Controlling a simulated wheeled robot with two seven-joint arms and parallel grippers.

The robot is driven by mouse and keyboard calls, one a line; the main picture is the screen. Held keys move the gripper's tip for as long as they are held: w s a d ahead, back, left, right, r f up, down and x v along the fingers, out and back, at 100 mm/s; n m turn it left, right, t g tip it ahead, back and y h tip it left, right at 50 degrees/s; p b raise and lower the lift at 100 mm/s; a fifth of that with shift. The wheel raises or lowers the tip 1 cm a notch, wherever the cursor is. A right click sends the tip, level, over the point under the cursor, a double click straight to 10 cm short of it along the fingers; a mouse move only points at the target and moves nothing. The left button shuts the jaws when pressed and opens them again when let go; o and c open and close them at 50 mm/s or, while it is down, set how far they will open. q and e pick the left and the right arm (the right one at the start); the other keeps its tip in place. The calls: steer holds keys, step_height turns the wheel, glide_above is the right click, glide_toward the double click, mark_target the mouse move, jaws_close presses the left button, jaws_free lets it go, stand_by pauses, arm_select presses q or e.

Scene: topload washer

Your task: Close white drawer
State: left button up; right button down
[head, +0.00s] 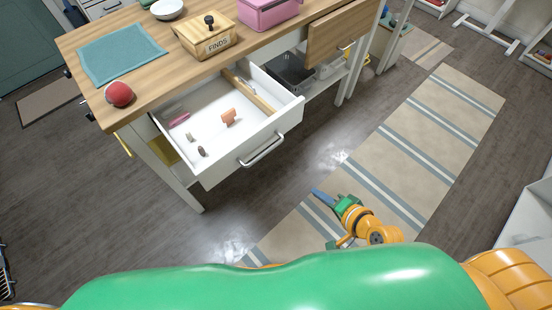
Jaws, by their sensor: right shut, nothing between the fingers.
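The white drawer (247,152) is pulled out from under the wooden-topped table (128,42), toward me. Its silver bar handle (262,150) is on the front panel. Inside lie a few small items, among them an orange-brown one (229,118) and a pink one (179,120), with a wooden divider strip. My right gripper (318,194) is shut and empty. It shows over the striped rug, below and to the right of the drawer front, apart from it. My left gripper is not in view.
On the table are a red ball (119,94), a teal cloth (121,54), a wooden box (205,38) and a pink box (267,12). A wood-fronted drawer (338,33) is beside the white one. The floor in front of the table is clear apart from the striped rug (423,130).

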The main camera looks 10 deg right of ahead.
steer(key=a+r+m+t+y, duration=0.15)
steer(key=a+r, duration=0.25)
steer(key=r, duration=0.5)
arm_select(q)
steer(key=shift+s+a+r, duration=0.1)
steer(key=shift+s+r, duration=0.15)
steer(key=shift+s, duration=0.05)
arm_select(e)
steer(key=r+x, duration=0.1)
steer(key=x, duration=1.3)
steer(key=shift+a+y, duration=0.3)
steer(key=shift+y, duration=0.15)
steer(key=shift+g, duration=0.25)
